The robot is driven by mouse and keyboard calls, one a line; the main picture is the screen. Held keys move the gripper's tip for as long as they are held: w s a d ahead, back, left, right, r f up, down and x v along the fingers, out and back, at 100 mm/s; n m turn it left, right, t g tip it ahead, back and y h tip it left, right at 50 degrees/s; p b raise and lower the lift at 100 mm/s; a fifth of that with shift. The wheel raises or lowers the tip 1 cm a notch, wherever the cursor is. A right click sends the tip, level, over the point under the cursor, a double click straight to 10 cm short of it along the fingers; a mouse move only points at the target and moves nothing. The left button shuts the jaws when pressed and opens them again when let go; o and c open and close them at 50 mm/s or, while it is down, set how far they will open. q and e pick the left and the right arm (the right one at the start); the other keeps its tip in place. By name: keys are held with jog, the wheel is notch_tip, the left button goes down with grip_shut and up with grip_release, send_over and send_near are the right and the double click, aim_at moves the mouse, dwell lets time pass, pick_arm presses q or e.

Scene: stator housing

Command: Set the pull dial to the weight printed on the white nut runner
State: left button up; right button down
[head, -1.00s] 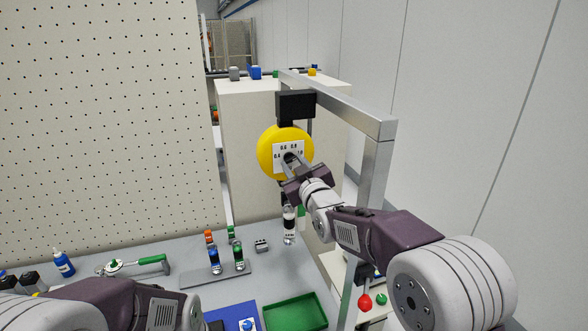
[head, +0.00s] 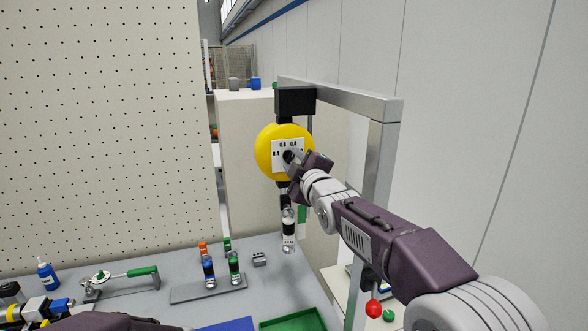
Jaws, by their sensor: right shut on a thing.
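A round yellow balancer (head: 263,148) hangs from a metal frame. Its white dial plate (head: 276,161) carries small printed numbers around a dark central knob. My right gripper (head: 293,158) is shut on that knob and hides the plate's right part. Where the dial points cannot be made out. The white nut runner (head: 288,225) hangs upright below the balancer; its dark print is too small to read. Part of my left arm shows at the bottom left, but its gripper is out of view.
The metal frame (head: 378,150) stands right of the balancer. On the table are a rack with two tools (head: 208,288), a green-handled tool (head: 130,273), a blue bottle (head: 47,274) and a green tray (head: 292,321). A pegboard (head: 100,130) stands at the left.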

jog(key=shift+n, duration=0.3)
dwell(0.4)
jog(key=c, duration=1)
grip_release()
jog(key=shift+w, duration=0.1)
jog(key=shift+c, duration=0.2)
jog(key=shift+w+d+f, duration=0.1)
jog(key=shift+w, duration=0.05)
